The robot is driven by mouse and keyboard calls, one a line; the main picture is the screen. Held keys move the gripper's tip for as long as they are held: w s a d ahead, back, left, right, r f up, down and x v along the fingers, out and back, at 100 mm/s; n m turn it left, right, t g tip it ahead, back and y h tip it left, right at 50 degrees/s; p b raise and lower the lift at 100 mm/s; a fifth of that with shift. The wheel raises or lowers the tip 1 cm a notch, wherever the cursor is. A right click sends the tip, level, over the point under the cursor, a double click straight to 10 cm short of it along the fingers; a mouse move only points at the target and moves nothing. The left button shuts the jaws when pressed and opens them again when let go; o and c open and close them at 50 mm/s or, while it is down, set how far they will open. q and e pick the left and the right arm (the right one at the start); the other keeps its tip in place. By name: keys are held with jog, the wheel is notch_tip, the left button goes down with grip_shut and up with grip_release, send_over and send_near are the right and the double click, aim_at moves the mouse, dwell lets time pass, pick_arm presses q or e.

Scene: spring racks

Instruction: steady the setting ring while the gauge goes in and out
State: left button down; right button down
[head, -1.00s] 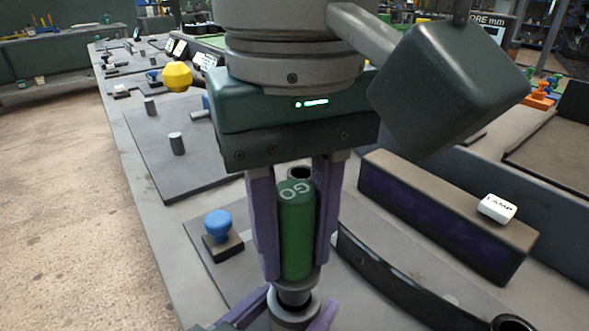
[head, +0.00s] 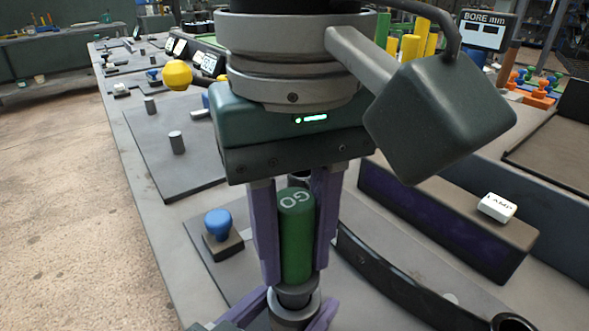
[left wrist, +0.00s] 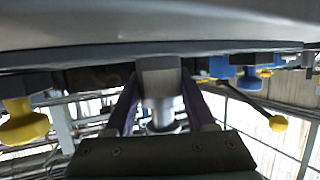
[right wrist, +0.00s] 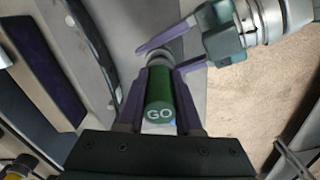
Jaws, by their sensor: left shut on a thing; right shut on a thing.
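The green gauge marked GO (head: 296,240) stands upright in the head view, and my right gripper (head: 293,262) is shut on it. Its grey lower end goes down into the setting ring (head: 290,316), a grey ring at the bottom edge. My left gripper (head: 284,312) is shut on the ring from the lower left, a purple finger on each side. In the right wrist view the gauge (right wrist: 160,105) sits between my right fingers, with the ring (right wrist: 156,57) partly hidden beyond it. How deep the gauge sits is hidden.
A blue knob (head: 218,224) on a dark block stands left of the gauge. A dark box (head: 440,215) with a white LAMP button (head: 497,207) and a curved black bar (head: 400,290) lie to the right. A BORE mm display (head: 484,31) stands at the back right.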

aim_at(296, 200)
jog(key=shift+f, duration=1.3)
dwell(0.9)
dwell(0.5)
jog(key=shift+r, duration=3.1)
pick_arm(q)
jog(key=shift+c, duration=0.8)
grip_release()
